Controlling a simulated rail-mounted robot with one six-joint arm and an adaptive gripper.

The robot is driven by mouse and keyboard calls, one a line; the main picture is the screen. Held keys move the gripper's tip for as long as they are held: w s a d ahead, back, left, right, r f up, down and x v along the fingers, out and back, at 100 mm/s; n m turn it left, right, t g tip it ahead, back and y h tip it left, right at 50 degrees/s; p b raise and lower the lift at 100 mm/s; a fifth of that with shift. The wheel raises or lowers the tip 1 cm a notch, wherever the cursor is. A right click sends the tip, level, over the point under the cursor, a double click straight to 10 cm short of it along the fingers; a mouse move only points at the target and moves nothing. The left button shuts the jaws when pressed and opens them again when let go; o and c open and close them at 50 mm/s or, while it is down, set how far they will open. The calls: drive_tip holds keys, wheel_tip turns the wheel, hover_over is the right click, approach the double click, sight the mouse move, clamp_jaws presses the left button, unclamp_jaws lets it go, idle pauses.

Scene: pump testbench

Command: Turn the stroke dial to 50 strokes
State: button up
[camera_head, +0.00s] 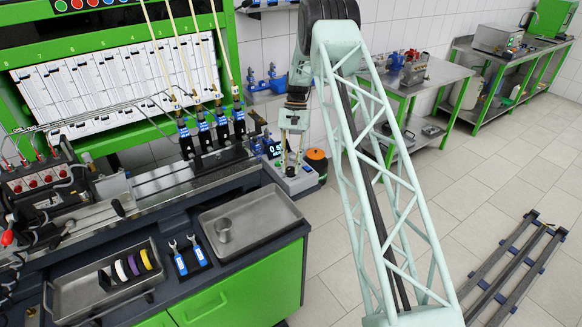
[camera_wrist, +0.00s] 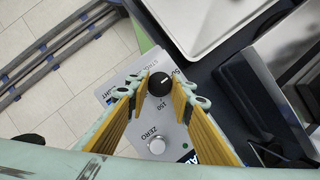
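The stroke dial (camera_wrist: 158,84) is a round black knob on a light grey control panel (camera_wrist: 130,92). A short pale mark shows on its top, toward the upper right. The print "50" is partly visible at its upper right, and "150" is below it. My gripper (camera_wrist: 161,86) has its yellow-padded fingers on either side of the dial, with what looks like a narrow gap at each side. In the head view my gripper (camera_head: 292,146) points down over the control box (camera_head: 297,182) at the bench's right end. The dial is hard to make out there.
A round silver ZERO button (camera_wrist: 157,146) and a green light sit on the same panel. A lit display (camera_head: 274,149) stands beside the gripper. A metal tray (camera_head: 272,218) lies on the bench to the front. An orange-topped black container (camera_head: 316,160) is close on the right.

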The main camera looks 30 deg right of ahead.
drive_tip(key=o, duration=0.5)
drive_tip(key=shift+c, duration=0.2)
drive_tip(key=shift+r, duration=0.15)
drive_tip(key=v, duration=1.1)
drive_tip(key=shift+r, duration=0.35)
drive_tip(key=shift+w+d, duration=0.1)
